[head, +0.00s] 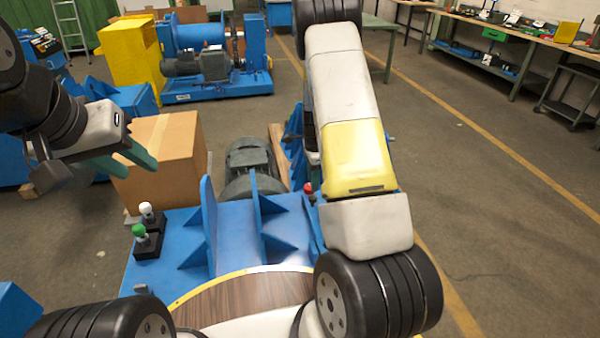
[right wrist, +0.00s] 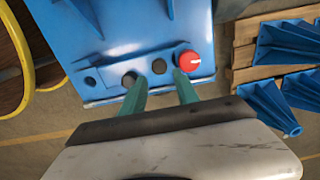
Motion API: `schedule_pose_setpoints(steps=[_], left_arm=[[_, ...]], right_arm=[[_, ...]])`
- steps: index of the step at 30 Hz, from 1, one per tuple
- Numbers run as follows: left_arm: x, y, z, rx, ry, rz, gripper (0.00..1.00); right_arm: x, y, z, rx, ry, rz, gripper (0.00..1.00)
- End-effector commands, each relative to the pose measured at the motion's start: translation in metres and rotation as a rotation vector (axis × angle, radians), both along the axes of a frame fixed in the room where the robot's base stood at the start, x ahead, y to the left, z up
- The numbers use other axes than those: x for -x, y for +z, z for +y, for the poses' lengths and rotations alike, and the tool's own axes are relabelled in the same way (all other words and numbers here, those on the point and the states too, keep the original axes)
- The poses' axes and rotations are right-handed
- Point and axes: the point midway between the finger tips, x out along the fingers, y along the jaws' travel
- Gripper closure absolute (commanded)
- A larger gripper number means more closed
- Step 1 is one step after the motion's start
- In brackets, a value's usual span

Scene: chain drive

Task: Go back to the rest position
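My left gripper (head: 138,163) is at the left of the head view, in front of a cardboard box. Its teal fingers are apart and nothing shows between them. My right gripper (right wrist: 160,84) shows in the right wrist view with its two teal fingers apart and empty. I cannot tell whether the fingers touch the frame. In the head view my right arm hides the right gripper.
The blue frame (head: 180,225) also stands before me in the head view, with upright plates, a dark motor (head: 250,165) and green and white knobs (head: 147,209). The cardboard box (head: 170,150) stands at its left. Blue brackets (right wrist: 285,47) lie on a wooden pallet. Floor at right is clear.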

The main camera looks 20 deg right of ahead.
Motion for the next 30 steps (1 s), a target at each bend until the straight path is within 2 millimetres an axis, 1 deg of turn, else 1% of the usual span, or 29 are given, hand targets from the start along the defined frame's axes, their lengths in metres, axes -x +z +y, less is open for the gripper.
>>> schedule_pose_setpoints(steps=[1, 3, 13, 14, 16, 17, 20, 21, 23, 24, 26, 27, 29, 30], left_arm=[[0.000, 0.000, 0.000, 0.000, 0.000, 0.000, 0.64], [0.000, 0.000, 0.000, 0.000, 0.000, 0.000, 0.64], [0.000, 0.000, 0.000, 0.000, 0.000, 0.000, 0.64], [0.000, 0.000, 0.000, 0.000, 0.000, 0.000, 0.64], [0.000, 0.000, 0.000, 0.000, 0.000, 0.000, 0.64], [0.000, 0.000, 0.000, 0.000, 0.000, 0.000, 0.64], [0.000, 0.000, 0.000, 0.000, 0.000, 0.000, 0.64], [0.000, 0.000, 0.000, 0.000, 0.000, 0.000, 0.64], [0.000, 0.000, 0.000, 0.000, 0.000, 0.000, 0.64], [0.000, 0.000, 0.000, 0.000, 0.000, 0.000, 0.64], [0.000, 0.000, 0.000, 0.000, 0.000, 0.000, 0.64], [0.000, 0.000, 0.000, 0.000, 0.000, 0.000, 0.64], [0.000, 0.000, 0.000, 0.000, 0.000, 0.000, 0.64], [0.000, 0.000, 0.000, 0.000, 0.000, 0.000, 0.64]], right_arm=[[0.000, 0.005, 0.000, 0.000, 0.000, -0.002, 0.63], [0.000, 0.008, 0.000, 0.000, 0.000, -0.001, 0.63], [0.000, 0.010, 0.000, -0.001, 0.002, -0.001, 0.63], [0.000, 0.012, 0.001, -0.002, 0.006, -0.003, 0.63], [0.001, 0.022, 0.003, -0.009, 0.027, -0.014, 0.63], [0.001, 0.028, 0.005, -0.014, 0.041, -0.020, 0.63], [0.006, 0.060, 0.013, -0.035, 0.118, -0.055, 0.63], [0.009, 0.076, 0.018, -0.045, 0.160, -0.073, 0.63], [0.015, 0.101, 0.025, -0.058, 0.229, -0.103, 0.63], [0.020, 0.117, 0.030, -0.066, 0.277, -0.123, 0.63], [0.029, 0.140, 0.037, -0.074, 0.351, -0.152, 0.63], [0.035, 0.156, 0.041, -0.077, 0.401, -0.173, 0.63], [0.045, 0.177, 0.048, -0.081, 0.476, -0.204, 0.63], [0.053, 0.191, 0.052, -0.080, 0.525, -0.225, 0.63]])
